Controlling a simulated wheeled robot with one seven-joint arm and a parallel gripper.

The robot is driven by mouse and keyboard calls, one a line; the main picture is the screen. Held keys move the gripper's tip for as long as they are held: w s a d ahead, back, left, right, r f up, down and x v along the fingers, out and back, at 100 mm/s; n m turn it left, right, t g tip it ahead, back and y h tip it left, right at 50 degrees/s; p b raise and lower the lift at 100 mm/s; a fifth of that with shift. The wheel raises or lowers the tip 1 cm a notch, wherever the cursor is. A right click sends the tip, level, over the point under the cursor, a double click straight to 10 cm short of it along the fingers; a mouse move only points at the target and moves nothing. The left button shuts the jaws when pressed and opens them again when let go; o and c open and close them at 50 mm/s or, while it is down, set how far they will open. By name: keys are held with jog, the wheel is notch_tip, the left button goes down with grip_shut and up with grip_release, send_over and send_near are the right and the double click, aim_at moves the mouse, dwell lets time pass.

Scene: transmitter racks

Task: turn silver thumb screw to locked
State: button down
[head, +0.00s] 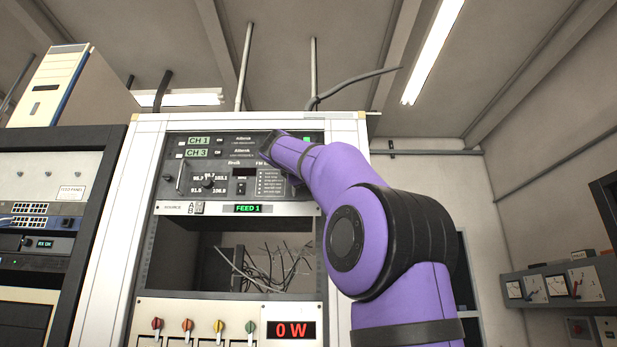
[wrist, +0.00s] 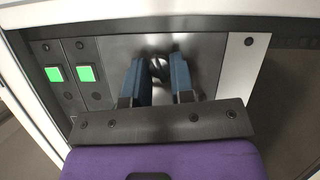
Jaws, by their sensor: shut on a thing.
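My gripper (wrist: 158,78) reaches the upper right part of the rack panel. In the wrist view its two blue-grey fingers are closed around a small dark, shiny round knob, which I take to be the thumb screw (wrist: 157,66). The fingers hide its sides, and I cannot read its angle or any lock marking. In the head view my purple arm covers the screw and most of the gripper (head: 283,148).
Two lit green squares (wrist: 85,73) sit left of the fingers in the wrist view. The rack's pale frame (head: 345,131) borders the panel. Below are a FEED 1 display (head: 248,208), an open bay with loose cables (head: 270,268), and several coloured knobs (head: 188,326).

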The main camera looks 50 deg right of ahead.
jog(key=shift+m+y, duration=0.9)
jog(key=shift+m, duration=1.1)
jog(key=c, duration=1.3)
grip_release()
jog(key=shift+o, duration=0.2)
jog(key=shift+r, duration=0.1)
jog(key=v, duration=1)
jog(key=shift+a, duration=0.45)
